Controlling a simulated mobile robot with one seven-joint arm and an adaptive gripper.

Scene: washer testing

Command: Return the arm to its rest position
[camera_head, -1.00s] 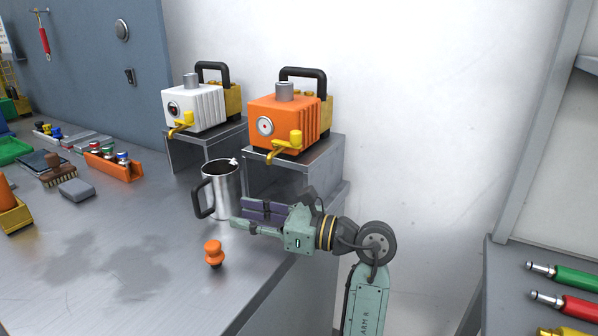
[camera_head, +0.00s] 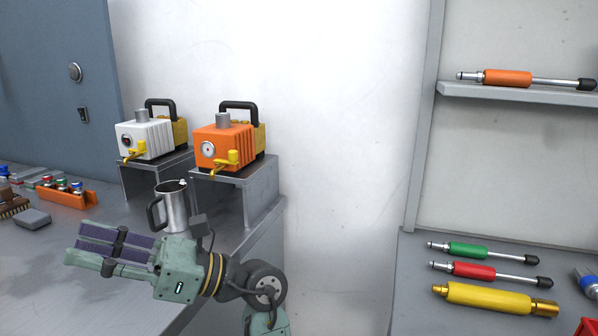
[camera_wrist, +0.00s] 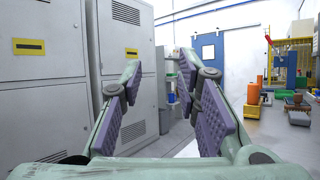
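My green arm and gripper (camera_head: 80,244) show at the lower left of the head view, over the front of the metal workbench (camera_head: 40,250). The fingers point left, in front of and lower in the picture than the metal mug (camera_head: 174,208). In the wrist view my gripper (camera_wrist: 161,66) has its two purple-padded fingers apart, with nothing between them. The wrist camera looks out across the room past grey cabinets (camera_wrist: 55,95) toward a blue door (camera_wrist: 208,62).
A white washer unit (camera_head: 147,138) and an orange one (camera_head: 224,146) stand on metal stands behind the mug. At right, a shelf (camera_head: 520,93) holds an orange-handled lance (camera_head: 508,78).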

